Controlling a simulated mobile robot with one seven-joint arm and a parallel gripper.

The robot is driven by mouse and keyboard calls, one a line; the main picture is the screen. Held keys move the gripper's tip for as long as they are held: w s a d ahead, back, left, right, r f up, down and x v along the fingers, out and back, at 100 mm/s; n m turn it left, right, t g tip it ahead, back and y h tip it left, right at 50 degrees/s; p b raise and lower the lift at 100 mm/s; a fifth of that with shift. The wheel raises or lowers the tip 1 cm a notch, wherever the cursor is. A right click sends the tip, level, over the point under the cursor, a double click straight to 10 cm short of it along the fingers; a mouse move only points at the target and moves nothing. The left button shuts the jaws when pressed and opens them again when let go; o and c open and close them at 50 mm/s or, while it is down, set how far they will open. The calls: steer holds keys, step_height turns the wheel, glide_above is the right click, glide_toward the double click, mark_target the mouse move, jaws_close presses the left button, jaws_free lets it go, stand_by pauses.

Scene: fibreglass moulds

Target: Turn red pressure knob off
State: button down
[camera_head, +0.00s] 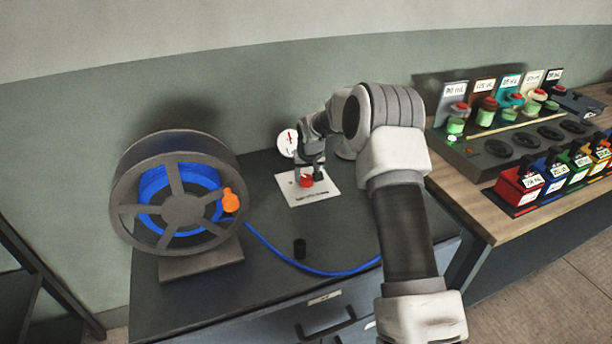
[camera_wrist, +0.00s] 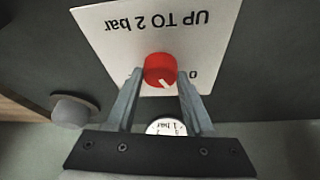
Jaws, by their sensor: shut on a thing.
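The red pressure knob (camera_head: 306,181) sits on a white label plate (camera_head: 325,194) on the dark bench top. In the wrist view the knob (camera_wrist: 160,70) has a white pointer line slanting to its lower right, and the plate reads "UP TO 2 bar" upside down with a "0" at its right. My gripper (camera_wrist: 158,76) has its two grey fingers on either side of the knob and is shut on it. A round white gauge (camera_head: 287,142) stands behind the plate; in the wrist view its face (camera_wrist: 166,127) is partly hidden by the gripper and reads "1 bar".
A hose reel (camera_head: 183,210) with blue hose and an orange handle stands at left. At right, a wooden table (camera_head: 470,186) carries labelled bottles and colored bins.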

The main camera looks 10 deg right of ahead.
steer(key=n+y, duration=0.1)
steer(key=n, duration=0.2)
steer(key=n+g+y, duration=0.1)
steer(key=n, duration=0.2)
steer(key=shift+d+n, duration=0.2)
steer(key=shift+n, duration=0.2)
steer(key=shift+y, duration=0.3)
steer(key=shift+c, duration=1.4)
jaws_free()
steer(key=shift+r, duration=0.1)
steer(key=p+v, duration=0.1)
steer(key=v, duration=1.6)
steer(key=shift+s+r, duration=0.1)
